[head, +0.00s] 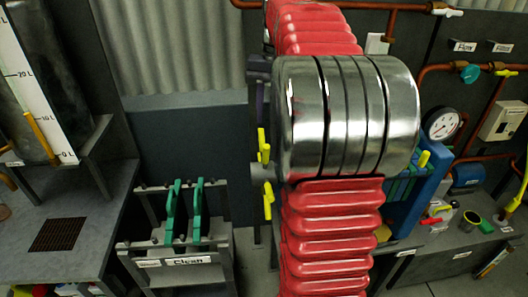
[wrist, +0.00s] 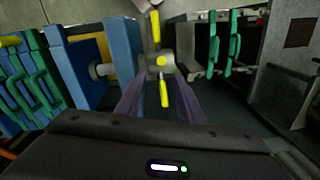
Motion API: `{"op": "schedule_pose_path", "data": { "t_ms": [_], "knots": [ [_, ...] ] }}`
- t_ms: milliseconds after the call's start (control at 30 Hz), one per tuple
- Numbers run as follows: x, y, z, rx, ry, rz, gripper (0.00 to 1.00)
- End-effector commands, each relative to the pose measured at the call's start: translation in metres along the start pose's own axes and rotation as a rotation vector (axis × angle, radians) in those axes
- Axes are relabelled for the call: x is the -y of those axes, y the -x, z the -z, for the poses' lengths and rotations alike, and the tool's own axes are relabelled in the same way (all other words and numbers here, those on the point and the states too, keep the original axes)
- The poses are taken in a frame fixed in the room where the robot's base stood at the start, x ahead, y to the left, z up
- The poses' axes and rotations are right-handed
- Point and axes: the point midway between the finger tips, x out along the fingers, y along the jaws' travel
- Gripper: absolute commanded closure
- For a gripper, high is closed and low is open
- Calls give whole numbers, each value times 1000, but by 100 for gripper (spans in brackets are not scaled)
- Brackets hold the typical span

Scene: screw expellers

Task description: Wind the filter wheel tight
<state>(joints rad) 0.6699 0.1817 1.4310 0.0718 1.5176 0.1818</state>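The filter wheel (wrist: 158,62) is a grey hub with yellow grips, ahead of my gripper in the wrist view. One yellow grip points up and another points down. In the head view, only two yellow grips (head: 263,146) show left of my arm, which hides the rest. My gripper (wrist: 160,93) has two purple fingers, apart, with the lower yellow grip showing in the gap between them. I cannot tell whether they touch it. A purple finger also shows in the head view (head: 261,103). The blue filter press plates (wrist: 84,75) stand left of the wheel in the wrist view.
A rack labelled Clean (head: 190,261) holds green-handled plates (head: 172,212) close to the wheel. A bench with a tank (head: 28,65) is at the left. A gauge (head: 441,124), copper pipes and valves are at the right. Dark floor shows between press and rack.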

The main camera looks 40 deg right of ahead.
Motion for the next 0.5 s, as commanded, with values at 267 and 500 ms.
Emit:
{"op": "schedule_pose_path", "data": {
  "t_ms": [267,500],
  "knots": [
    [0,-1,0,-1,1,0,65],
    [0,-17,-1,0,1,0,65]
  ]
}}
